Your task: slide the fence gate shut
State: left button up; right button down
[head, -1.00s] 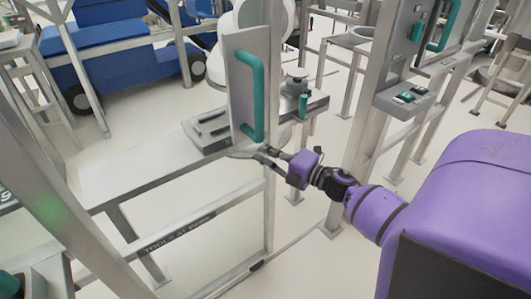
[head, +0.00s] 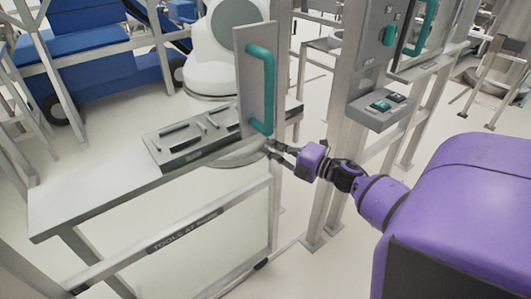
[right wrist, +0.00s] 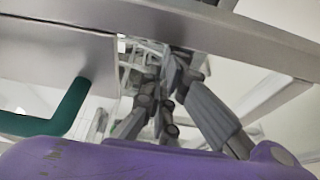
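The fence gate is a grey metal frame with a clear panel. Its upright plate (head: 255,70) carries a long teal handle (head: 262,90), and its lower rail (head: 180,240) bears lettering. A gap lies between the plate and the fixed post (head: 335,120) on the right. My right gripper (head: 268,149) is just below the handle, by the gate's edge upright; I cannot tell whether they touch. In the right wrist view its fingers (right wrist: 178,68) converge and look shut, with nothing seen between them. The teal handle (right wrist: 62,112) also shows there at the left. My left gripper is out of view.
A grey control box (head: 380,108) with teal buttons sticks out from the fixed post. Behind the gate stand a light table (head: 90,195) with a tool tray (head: 195,135) and a white robot (head: 225,45). A blue cart (head: 90,60) is farther back.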

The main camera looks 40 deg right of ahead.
pick_arm(q)
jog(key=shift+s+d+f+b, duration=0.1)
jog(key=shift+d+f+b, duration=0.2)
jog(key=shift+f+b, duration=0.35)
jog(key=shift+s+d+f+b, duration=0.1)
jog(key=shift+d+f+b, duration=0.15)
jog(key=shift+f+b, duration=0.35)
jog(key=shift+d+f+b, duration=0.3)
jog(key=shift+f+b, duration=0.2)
jog(key=shift+b, duration=0.2)
pick_arm(e)
jog(key=d, duration=1.1)
jog(key=shift+s, duration=0.4)
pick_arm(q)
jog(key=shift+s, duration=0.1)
pick_arm(e)
jog(key=shift+a, duration=0.1)
